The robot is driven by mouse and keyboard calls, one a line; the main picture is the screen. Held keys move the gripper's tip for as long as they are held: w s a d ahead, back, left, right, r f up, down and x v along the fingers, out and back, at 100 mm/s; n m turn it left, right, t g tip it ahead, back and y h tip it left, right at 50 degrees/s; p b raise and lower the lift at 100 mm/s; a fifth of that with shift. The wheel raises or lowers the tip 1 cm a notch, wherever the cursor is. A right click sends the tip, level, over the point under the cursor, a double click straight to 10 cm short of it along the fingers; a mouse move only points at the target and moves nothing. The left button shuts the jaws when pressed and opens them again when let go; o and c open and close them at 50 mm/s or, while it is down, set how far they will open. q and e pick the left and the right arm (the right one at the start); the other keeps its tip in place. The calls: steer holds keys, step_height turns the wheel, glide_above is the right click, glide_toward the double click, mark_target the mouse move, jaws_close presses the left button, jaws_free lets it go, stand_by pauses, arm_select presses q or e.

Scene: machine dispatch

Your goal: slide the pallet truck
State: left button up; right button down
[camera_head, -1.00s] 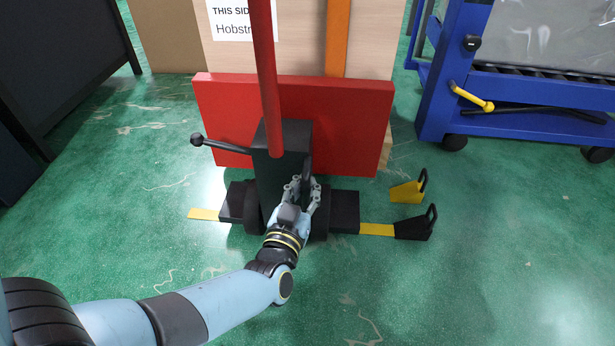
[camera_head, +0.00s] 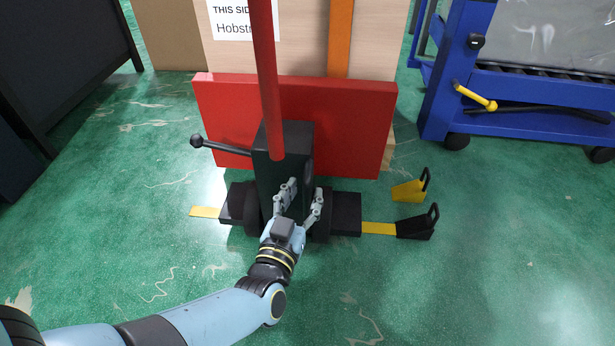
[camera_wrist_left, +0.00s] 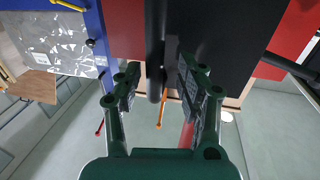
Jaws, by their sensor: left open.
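The pallet truck stands on the green floor, with a black body (camera_head: 283,145), a red upright plate (camera_head: 350,130) and a red tiller bar (camera_head: 266,80). A black lever with a ball end (camera_head: 197,141) sticks out on its left. My left gripper (camera_head: 301,200) is open at the front of the body, low between the dark wheels. In the left wrist view, a dark rounded bar (camera_wrist_left: 155,80) lies between the open fingers (camera_wrist_left: 157,95), and neither finger visibly grips it. My right gripper is not in view.
A large crate (camera_head: 300,58) stands behind the red plate. A black wedge (camera_head: 417,227) and a yellow wedge (camera_head: 408,191) sit on the floor to the right. A blue wheeled cart (camera_head: 520,120) stands at upper right.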

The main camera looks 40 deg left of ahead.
arm_select(q)
steer(key=v, duration=0.8)
steer(key=shift+s+d, duration=0.15)
